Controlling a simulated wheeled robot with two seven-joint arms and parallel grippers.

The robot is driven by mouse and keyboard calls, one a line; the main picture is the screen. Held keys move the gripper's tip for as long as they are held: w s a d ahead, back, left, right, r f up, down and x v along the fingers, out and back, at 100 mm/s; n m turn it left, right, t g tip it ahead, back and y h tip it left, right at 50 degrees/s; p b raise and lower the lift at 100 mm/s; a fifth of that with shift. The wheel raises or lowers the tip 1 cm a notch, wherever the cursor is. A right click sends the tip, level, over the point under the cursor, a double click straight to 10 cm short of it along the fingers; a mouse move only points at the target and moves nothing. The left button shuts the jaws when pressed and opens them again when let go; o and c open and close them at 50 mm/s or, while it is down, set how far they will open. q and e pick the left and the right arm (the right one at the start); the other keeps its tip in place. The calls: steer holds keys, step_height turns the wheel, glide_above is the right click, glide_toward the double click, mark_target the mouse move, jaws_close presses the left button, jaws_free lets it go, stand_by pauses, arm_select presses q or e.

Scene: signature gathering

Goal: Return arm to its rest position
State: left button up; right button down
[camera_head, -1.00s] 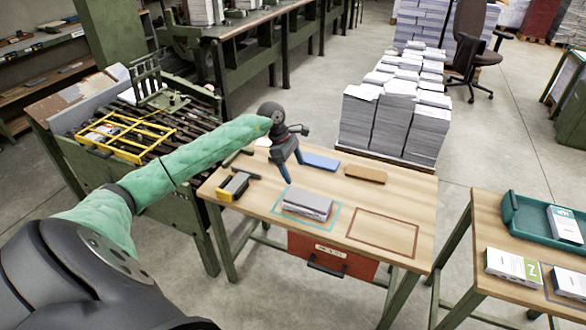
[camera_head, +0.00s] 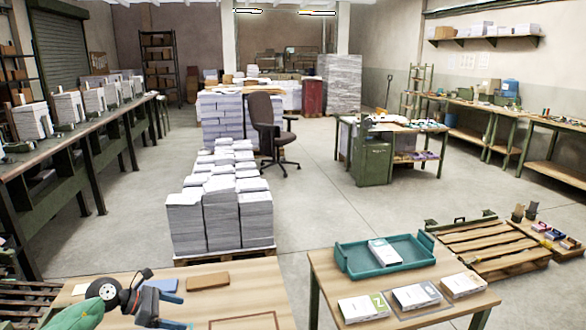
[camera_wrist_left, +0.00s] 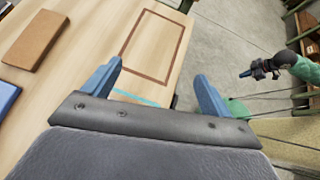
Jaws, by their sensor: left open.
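My left gripper (camera_head: 158,312) is at the lower left of the head view, over the near wooden table (camera_head: 258,275). In the left wrist view its two blue fingers (camera_wrist_left: 158,85) stand wide apart with nothing between them. My green-sleeved left arm (camera_head: 75,314) comes in from the bottom left corner. My right gripper (camera_wrist_left: 260,70) shows small at the right of the left wrist view, away from the table; its finger gap is unclear.
A brown block (camera_head: 208,281) and a blue block (camera_head: 163,285) lie on the table by the left gripper. A brown outline (camera_wrist_left: 150,45) marks its top. A second table (camera_head: 325,275) holds a teal tray (camera_head: 350,262) and several packs. Paper stacks (camera_head: 222,215) stand behind.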

arm_select(q)
steer(key=s+d+r+n+t, duration=0.25)
steer(key=d+n+t, duration=0.25)
steer(key=n+t, duration=0.3)
steer(key=s+d+r+n+t, duration=0.1)
steer(key=d+r+n+t, duration=0.35)
steer(key=n, duration=0.55)
steer(key=s+a+f+n+g+y, duration=0.35)
steer(key=s+f+n+y, duration=0.9)
steer(key=n, duration=0.95)
steer(key=s+d+f+n+g+h, duration=0.1)
steer(key=s+d+f+n+g, duration=0.15)
steer(key=s, duration=0.45)
steer(key=s+d+f+n+g+h, duration=0.1)
steer(key=s+d+f+n+g, duration=0.1)
steer(key=s+f+g, duration=0.3)
steer(key=s+d+n+g+h, duration=0.1)
steer(key=s+d+n+g, duration=0.1)
steer(key=s, duration=0.6)
steer(key=s+d+f+g, duration=0.1)
steer(key=d+f, duration=0.1)
steer(key=f, duration=0.9)
steer(key=s+d+f+g, duration=0.1)
steer(key=d+f, duration=0.2)
steer(key=f, duration=0.9)
steer(key=shift+s+d, duration=0.25)
steer(key=shift+s, duration=0.1)
